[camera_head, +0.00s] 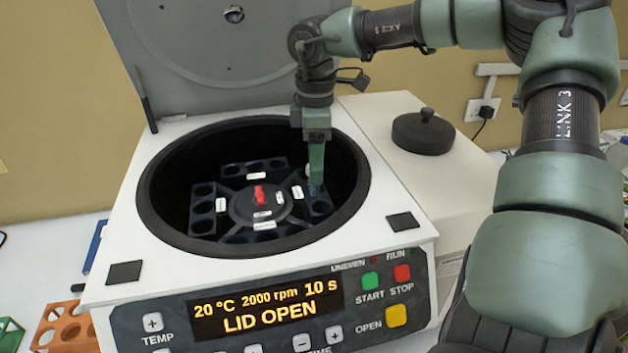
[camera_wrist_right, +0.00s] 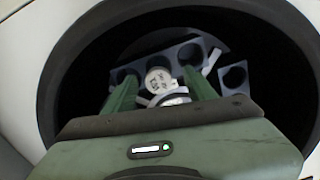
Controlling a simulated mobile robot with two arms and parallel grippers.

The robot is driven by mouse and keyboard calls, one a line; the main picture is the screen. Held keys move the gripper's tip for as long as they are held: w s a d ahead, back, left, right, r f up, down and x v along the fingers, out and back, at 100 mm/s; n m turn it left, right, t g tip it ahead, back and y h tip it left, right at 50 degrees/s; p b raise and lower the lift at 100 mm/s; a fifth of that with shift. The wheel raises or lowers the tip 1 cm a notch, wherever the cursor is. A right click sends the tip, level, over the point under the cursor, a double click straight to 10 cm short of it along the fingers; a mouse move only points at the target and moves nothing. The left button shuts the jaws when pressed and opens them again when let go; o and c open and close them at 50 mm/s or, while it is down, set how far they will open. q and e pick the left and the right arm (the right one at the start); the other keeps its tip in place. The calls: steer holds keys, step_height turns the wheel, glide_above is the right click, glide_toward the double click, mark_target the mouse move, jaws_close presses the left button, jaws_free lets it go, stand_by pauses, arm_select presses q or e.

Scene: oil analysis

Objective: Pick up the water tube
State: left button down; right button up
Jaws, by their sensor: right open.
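The centrifuge (camera_head: 390,222) stands open, with a dark rotor (camera_head: 243,206) inside its bowl. My right gripper (camera_head: 316,182) points down into the bowl at the rotor's right side. In the right wrist view its two green fingers (camera_wrist_right: 160,84) are apart, either side of a round, pale, labelled top (camera_wrist_right: 158,78). This top sits in a slot of the rotor block and looks like a tube cap; its label is too small to read, so I cannot tell if it is the water tube. My left gripper is out of view.
The bowl rim (camera_head: 150,215) surrounds my right gripper, and the raised lid (camera_head: 210,45) stands behind it. A dark round cover (camera_head: 423,133) lies to the right. An orange rack (camera_head: 68,327) is at the lower left. The display reads LID OPEN.

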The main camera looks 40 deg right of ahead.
steer(key=shift+w+f, duration=0.1)
steer(key=shift+f, duration=0.5)
steer(key=shift+w+f, duration=0.1)
steer(key=shift+f, duration=0.45)
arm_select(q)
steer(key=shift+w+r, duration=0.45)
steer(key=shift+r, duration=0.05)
arm_select(e)
jaws_close()
steer(key=shift+r, duration=0.1)
